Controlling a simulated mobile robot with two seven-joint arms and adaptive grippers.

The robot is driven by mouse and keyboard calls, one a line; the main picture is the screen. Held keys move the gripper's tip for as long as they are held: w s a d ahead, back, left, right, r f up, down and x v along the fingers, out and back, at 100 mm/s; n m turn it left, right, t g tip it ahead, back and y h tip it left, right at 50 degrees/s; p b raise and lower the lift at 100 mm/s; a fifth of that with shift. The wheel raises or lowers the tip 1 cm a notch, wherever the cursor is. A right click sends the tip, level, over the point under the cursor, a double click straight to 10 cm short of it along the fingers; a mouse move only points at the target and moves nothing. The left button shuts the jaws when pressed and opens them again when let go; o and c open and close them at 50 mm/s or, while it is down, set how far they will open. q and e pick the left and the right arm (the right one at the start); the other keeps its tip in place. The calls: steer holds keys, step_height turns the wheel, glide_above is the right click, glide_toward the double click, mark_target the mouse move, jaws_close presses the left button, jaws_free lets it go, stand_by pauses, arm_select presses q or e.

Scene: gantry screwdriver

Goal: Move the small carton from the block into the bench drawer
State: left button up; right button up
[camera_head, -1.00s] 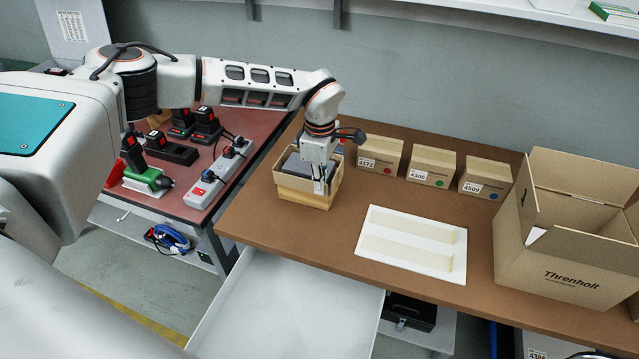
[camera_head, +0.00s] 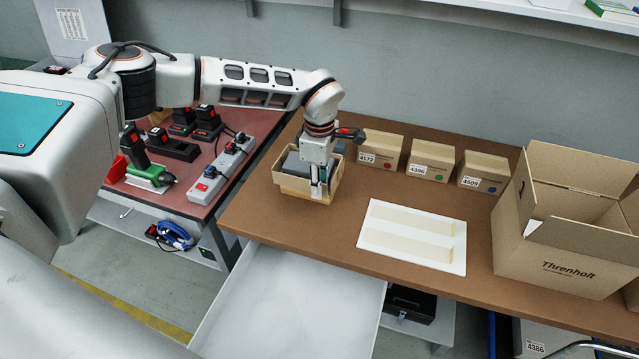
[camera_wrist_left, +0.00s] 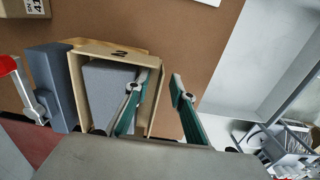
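The small carton (camera_head: 289,172) is open-topped and sits on the pale wooden block (camera_head: 293,193) near the bench's left end. A grey item fills part of it, as the left wrist view shows (camera_wrist_left: 108,88). My left gripper (camera_head: 321,188) points down at the carton's near right side. In the left wrist view its fingers (camera_wrist_left: 158,88) are apart, one inside the carton wall and one outside. I cannot tell whether either touches the wall. The bench drawer (camera_head: 285,305) is pulled out below the bench front, and its visible floor is empty. My right gripper is out of view.
A white tray with slots (camera_head: 412,236) lies right of the small carton. A large open carton (camera_head: 565,240) is at the right. A red-topped side bench (camera_head: 200,200) with tools and a power strip is at left.

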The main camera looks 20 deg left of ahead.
arm_select(q)
step_height(320, 180, up, 12)
stand_by(0.5)
stand_by(0.4)
